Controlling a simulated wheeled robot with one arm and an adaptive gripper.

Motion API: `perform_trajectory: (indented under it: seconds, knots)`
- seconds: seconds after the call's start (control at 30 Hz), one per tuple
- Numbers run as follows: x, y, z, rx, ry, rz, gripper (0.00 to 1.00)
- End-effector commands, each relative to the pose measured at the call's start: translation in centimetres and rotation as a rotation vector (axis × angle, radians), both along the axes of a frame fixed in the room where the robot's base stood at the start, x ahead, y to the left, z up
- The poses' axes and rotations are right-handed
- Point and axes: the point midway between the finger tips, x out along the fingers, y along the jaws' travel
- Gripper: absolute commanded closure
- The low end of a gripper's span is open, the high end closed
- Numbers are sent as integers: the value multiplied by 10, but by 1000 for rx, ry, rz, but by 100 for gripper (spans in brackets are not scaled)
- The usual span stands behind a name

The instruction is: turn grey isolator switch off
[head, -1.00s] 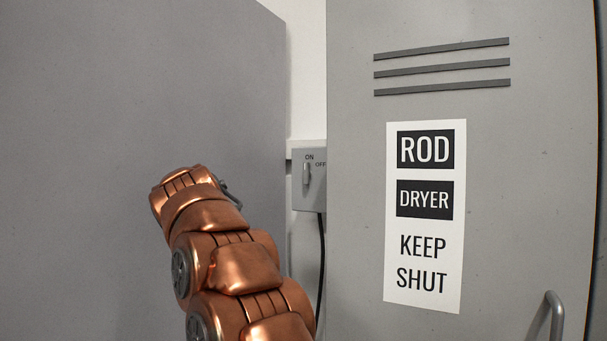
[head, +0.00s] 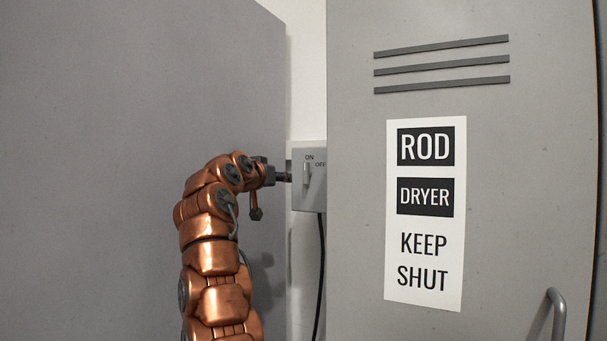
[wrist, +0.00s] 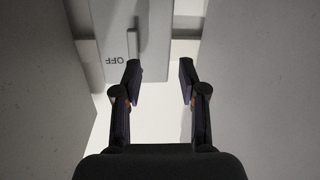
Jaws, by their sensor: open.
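The grey isolator switch (head: 309,195) is a box on the wall in the gap between two large grey panels. Its lever (head: 306,174) stands upright under the ON label, with OFF to its right. My gripper (head: 286,177) is just left of the box in the head view, its fingertips small there. In the wrist view my gripper (wrist: 159,76) is open and empty. That view is upside down; the box (wrist: 155,66) and lever (wrist: 132,44) lie ahead of the fingers, the lever nearer the left finger. I cannot tell whether any finger touches the box.
A grey cabinet (head: 540,130) with a ROD DRYER KEEP SHUT sign (head: 426,215) and a handle (head: 556,318) stands right of the switch. A large grey panel (head: 120,150) is on the left. The gap between them is narrow. A black cable (head: 320,270) hangs below the box.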

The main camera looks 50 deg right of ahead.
Motion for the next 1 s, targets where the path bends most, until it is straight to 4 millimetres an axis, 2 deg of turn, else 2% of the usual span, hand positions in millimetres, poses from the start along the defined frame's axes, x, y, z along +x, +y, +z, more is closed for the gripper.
perform_trajectory:
  seconds: [0.2,0.37,0.57,0.8,1.0]
  knots:
    - [-19,-13,12,-50,-78,-72,58]
    - [-27,-17,18,-64,-104,-92,58]
    - [-23,-35,21,-67,-102,-96,58]
    - [-13,-69,21,-65,-102,-96,58]
    - [-8,-85,20,-64,-103,-96,58]
